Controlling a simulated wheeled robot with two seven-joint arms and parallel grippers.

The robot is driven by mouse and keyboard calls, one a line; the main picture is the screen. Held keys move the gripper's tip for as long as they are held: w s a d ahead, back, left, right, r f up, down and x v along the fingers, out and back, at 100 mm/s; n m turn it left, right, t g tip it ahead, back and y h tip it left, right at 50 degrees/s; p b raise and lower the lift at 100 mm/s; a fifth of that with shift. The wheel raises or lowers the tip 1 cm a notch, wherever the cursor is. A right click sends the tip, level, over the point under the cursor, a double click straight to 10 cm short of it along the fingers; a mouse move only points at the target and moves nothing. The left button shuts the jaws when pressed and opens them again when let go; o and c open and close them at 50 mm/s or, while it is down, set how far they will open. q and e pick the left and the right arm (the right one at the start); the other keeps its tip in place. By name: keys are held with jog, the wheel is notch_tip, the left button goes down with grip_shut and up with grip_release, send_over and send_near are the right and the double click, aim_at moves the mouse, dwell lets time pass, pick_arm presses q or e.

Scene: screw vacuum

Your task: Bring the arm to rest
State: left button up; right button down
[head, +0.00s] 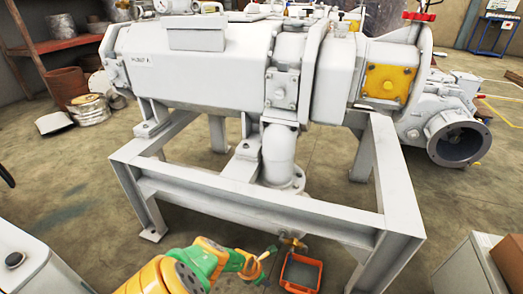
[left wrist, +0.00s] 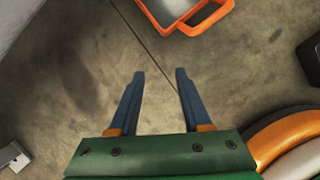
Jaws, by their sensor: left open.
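My left arm (head: 205,260), yellow, green and orange, comes in from the bottom left of the head view. Its gripper (head: 268,262) is low in front of the white frame, just left of an orange-rimmed tray. In the left wrist view the gripper (left wrist: 160,74) has its two dark fingers spread apart with bare concrete floor between them. It holds nothing. The white screw vacuum machine (head: 200,65) stands on its white steel frame (head: 250,204), behind and above the gripper. My right gripper is not in view.
The orange-rimmed tray (head: 289,284) is on the floor, also in the left wrist view (left wrist: 208,22). A small brass-coloured fitting (head: 293,242) is at the frame's lower beam. A grey cabinet with a cardboard box (head: 508,262) stands at right. Open floor lies left of the frame.

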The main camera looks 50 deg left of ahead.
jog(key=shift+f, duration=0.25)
